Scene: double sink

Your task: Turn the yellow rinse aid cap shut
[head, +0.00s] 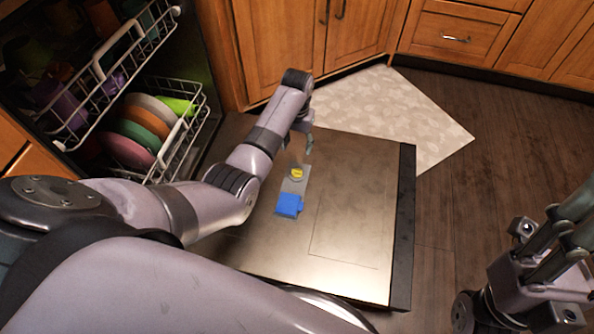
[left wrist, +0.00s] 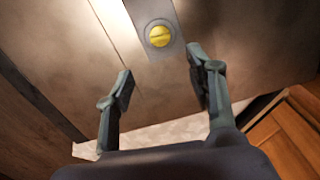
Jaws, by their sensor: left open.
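The round yellow rinse aid cap (head: 297,173) sits on a grey dispenser panel (head: 287,187) on the inside of the lowered dishwasher door (head: 345,190). In the left wrist view the cap (left wrist: 159,35) shows a slot across its face, and it lies ahead of the fingertips. My left gripper (head: 308,143) is just beyond the cap in the head view. In the left wrist view my left gripper (left wrist: 160,85) is open, with its two fingers apart and nothing between them. My right gripper (head: 560,262) is at the far right, away from the door; its fingers are partly cut off.
A blue dispenser lid (head: 289,205) is next to the cap. Dish racks (head: 168,140) with plates and cups stand at the left. Wooden cabinets (head: 290,45) line the back, and a patterned mat (head: 400,110) lies behind the door. The floor (head: 450,200) right of the door is clear.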

